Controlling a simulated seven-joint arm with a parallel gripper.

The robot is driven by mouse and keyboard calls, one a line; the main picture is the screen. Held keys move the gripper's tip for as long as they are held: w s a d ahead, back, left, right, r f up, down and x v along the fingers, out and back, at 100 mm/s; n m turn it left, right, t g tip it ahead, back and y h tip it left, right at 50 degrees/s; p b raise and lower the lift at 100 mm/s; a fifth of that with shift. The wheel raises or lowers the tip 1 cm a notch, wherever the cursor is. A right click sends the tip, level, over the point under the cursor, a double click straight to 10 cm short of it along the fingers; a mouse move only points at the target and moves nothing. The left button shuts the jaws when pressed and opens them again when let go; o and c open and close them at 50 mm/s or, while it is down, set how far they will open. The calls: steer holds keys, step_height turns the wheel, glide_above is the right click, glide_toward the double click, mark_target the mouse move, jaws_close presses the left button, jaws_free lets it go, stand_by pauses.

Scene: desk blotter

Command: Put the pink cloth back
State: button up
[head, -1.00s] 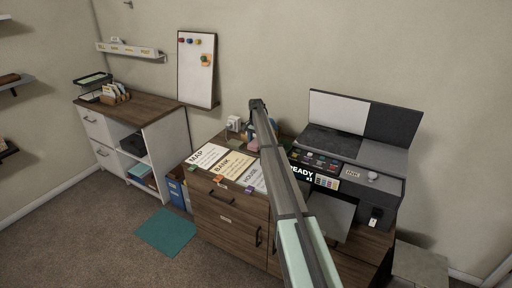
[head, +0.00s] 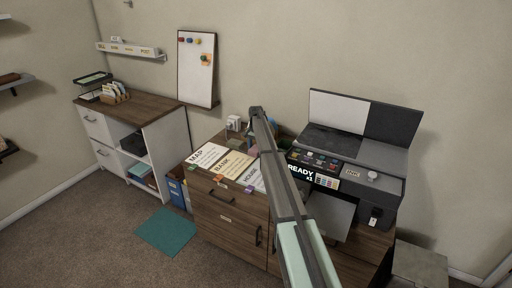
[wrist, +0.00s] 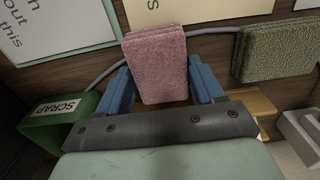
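The pink cloth (wrist: 158,65) is a folded, textured pad in the upper middle of the wrist view. My gripper (wrist: 160,80) has its two blue fingers on either side of the cloth, close against its edges, and appears shut on it. The cloth's lower part sits between the fingers. Whether it touches the desk is unclear. In the head view a small pinkish bit of the cloth (head: 253,150) shows beside my arm, which hides most of the gripper.
A green folded cloth (wrist: 283,48) lies right of the gripper, and a green SCRAP box (wrist: 57,122) lies left. A grey cable runs behind the pink cloth. Paper sheets (head: 232,164) cover the desk front. A printer (head: 345,160) stands right.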

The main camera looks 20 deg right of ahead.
mark_target(256, 148)
steer(key=o, duration=0.4)
steer(key=shift+c, duration=0.2)
steer(key=shift+r, duration=0.1)
step_height(256, 148, up, 13)
stand_by(0.3)
